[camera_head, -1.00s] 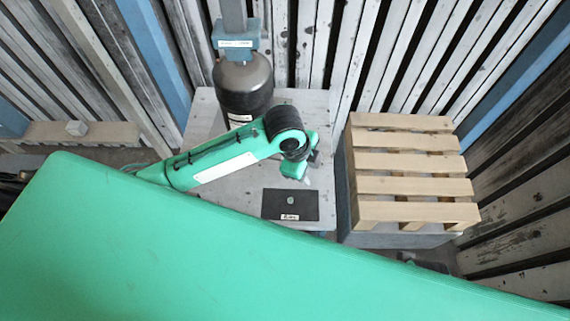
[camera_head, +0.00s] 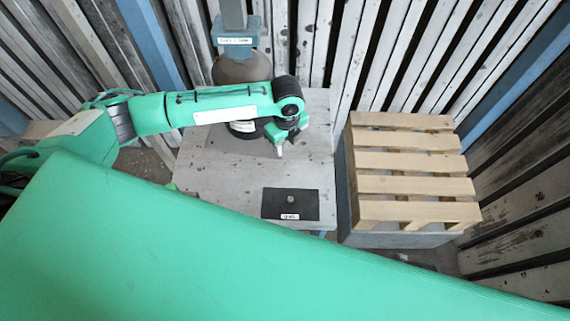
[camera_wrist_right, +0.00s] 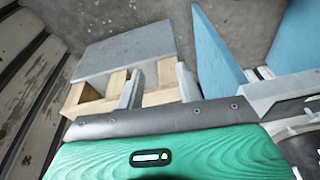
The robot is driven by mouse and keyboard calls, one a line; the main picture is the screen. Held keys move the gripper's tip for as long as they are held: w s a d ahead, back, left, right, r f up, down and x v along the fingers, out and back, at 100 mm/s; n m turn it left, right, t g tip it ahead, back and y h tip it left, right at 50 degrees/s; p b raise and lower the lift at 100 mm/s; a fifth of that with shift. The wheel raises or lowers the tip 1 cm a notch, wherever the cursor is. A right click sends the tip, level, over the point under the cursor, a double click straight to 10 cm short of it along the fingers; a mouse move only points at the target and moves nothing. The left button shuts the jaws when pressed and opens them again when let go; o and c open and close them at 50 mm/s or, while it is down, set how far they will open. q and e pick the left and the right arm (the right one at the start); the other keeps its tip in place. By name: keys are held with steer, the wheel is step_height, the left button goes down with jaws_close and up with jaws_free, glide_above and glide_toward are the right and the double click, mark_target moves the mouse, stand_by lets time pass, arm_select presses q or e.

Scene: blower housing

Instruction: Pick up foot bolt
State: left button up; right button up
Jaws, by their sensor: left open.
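A small grey foot bolt (camera_head: 290,199) sits on a black mat (camera_head: 272,210) with a white label, near the front edge of the grey table. It is too small to make out in detail. My left gripper (camera_head: 280,152) is open above the table, up and slightly left of the mat in the head view, apart from the bolt. My right gripper shows in the right wrist view (camera_wrist_right: 158,88) with its two fingers apart and nothing between them. The bolt is not visible in that view.
A dark cylinder under a blue-grey bracket (camera_head: 237,42) stands at the table's back, partly behind my left arm. A wooden pallet (camera_head: 412,185) on a grey block is right of the table (camera_head: 225,185). Slatted walls close in the back. The table around the mat is clear.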

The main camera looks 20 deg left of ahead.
mark_target(285, 165)
arm_select(q)
step_height(285, 165, down, 3)
steer(key=shift+r, duration=0.2)
steer(key=f, duration=0.3)
steer(key=f+b, duration=0.1)
steer(key=shift+s+a+f, duration=0.2)
steer(key=shift+s+f, duration=0.15)
steer(key=shift+f, duration=0.2)
steer(key=c, duration=0.7)
steer(key=shift+c, duration=0.6)
arm_select(e)
step_height(285, 165, up, 2)
steer(key=shift+d+r, duration=0.1)
